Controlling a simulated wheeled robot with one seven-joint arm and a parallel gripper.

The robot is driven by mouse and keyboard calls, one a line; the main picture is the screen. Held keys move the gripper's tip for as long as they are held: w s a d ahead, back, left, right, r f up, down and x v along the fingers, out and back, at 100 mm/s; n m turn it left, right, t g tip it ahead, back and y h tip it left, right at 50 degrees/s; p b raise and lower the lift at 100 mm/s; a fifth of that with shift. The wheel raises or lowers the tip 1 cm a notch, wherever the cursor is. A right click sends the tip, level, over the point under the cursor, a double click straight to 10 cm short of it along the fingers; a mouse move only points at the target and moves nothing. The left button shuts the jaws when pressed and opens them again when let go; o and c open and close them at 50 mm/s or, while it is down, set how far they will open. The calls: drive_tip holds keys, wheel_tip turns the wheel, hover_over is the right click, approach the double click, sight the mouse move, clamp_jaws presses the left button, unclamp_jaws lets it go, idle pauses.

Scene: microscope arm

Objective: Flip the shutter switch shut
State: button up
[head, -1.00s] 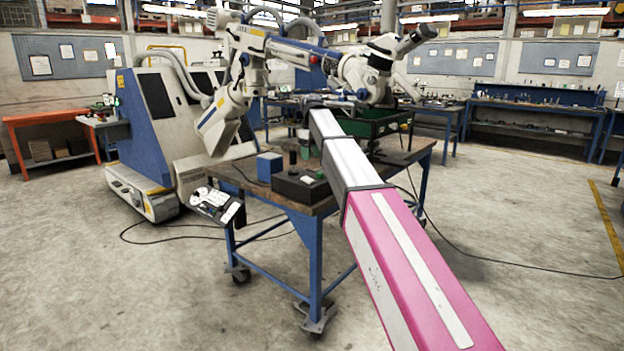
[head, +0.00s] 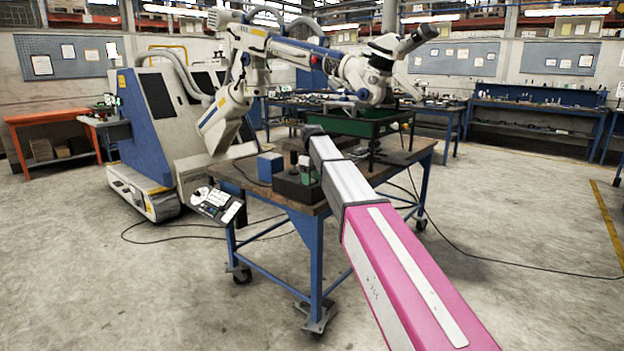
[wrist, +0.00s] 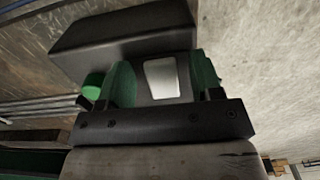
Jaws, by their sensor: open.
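A dark box (wrist: 125,35) lies beyond my gripper in the wrist view. A pale plate (wrist: 162,80) shows on a dark surface between my fingers, and a green round knob (wrist: 93,85) is just left of the left finger. I cannot tell which part is the shutter switch. My gripper (wrist: 164,82) is open, its two green-padded fingers apart with nothing visibly held. In the head view the dark box (head: 290,190) sits on the workbench near its front edge, partly hidden by my arm. Contact between fingers and box cannot be told.
The workbench (head: 238,176) also carries a blue block (head: 270,165) left of the box and a green tray (head: 362,127) behind. A control panel (head: 216,205) hangs at its left front corner. A large white robot arm (head: 300,50) stretches above the bench.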

drive_tip(key=c, duration=0.9)
drive_tip(key=shift+w+a+r+g+h, duration=0.2)
drive_tip(key=shift+w+g+h, duration=0.1)
drive_tip(key=shift+g+h, duration=0.35)
drive_tip(key=shift+c, duration=0.2)
drive_tip(key=shift+g+h, duration=0.25)
drive_tip(key=shift+h, duration=0.3)
drive_tip(key=shift+s, duration=0.1)
drive_tip(key=o, duration=0.9)
drive_tip(key=shift+o, duration=0.2)
drive_tip(key=shift+r, duration=0.1)
